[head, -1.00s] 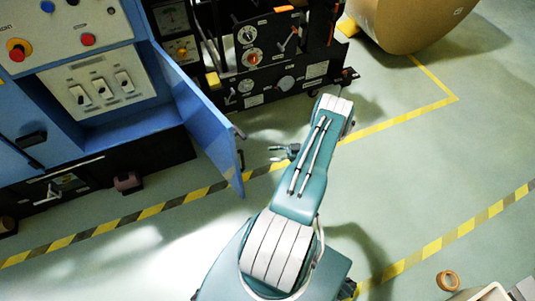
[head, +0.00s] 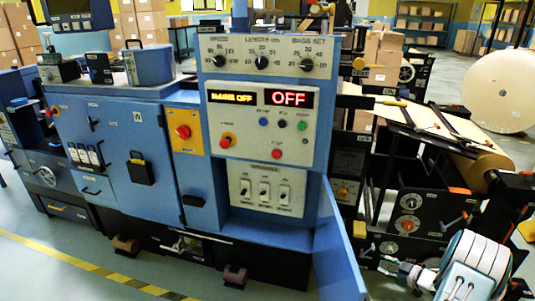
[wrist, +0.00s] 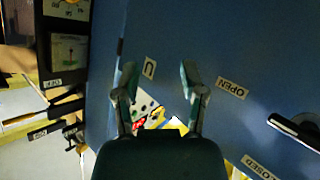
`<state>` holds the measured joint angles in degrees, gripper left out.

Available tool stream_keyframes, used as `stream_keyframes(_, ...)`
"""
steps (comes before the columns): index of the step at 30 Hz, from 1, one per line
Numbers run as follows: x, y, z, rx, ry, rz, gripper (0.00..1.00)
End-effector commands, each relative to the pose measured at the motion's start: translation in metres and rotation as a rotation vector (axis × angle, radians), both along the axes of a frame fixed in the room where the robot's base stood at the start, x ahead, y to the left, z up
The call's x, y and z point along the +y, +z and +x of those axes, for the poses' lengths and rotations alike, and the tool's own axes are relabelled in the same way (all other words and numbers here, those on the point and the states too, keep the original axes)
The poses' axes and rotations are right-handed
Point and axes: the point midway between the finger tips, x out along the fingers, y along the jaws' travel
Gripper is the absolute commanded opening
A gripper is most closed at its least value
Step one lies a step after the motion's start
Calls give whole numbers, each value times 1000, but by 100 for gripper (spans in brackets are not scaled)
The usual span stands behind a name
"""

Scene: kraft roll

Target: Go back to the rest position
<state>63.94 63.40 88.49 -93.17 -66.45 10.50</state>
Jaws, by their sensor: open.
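My gripper (head: 405,274) shows at the lower right of the head view, in front of the machine and to the right of the open blue door (head: 338,248). Part of my arm covers the corner beside it. In the wrist view my gripper (wrist: 160,82) has its two fingers apart with nothing held between them. A blue panel (wrist: 225,50) with OPEN and CLOSED labels and a dark handle (wrist: 295,130) lies beyond the fingers. A patch with coloured buttons (wrist: 148,108) shows between the fingers.
The blue machine's control panel (head: 262,110) has a red OFF display, knobs and several switches. Dark machine frames (head: 415,200) stand close to my gripper. A large kraft roll (head: 502,90) stands at the back right. Open floor with a striped line (head: 95,270) lies at the lower left.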

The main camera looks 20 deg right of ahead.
Motion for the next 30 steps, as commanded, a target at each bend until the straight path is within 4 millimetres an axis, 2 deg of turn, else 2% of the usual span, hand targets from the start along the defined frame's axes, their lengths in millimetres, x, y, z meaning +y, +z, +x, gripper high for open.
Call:
stream_keyframes(1,1,24,20,9,-27,-48,54)
stream_keyframes(6,7,93,67,40,-153,-170,54)
stream_keyframes(10,22,146,93,60,-249,-239,54)
stream_keyframes(15,53,213,111,85,-377,-291,54)
stream_keyframes(19,85,258,113,108,-466,-304,54)
stream_keyframes(23,122,297,104,139,-547,-293,54)
stream_keyframes(27,166,329,83,182,-620,-258,54)
stream_keyframes(30,199,346,63,221,-658,-220,54)
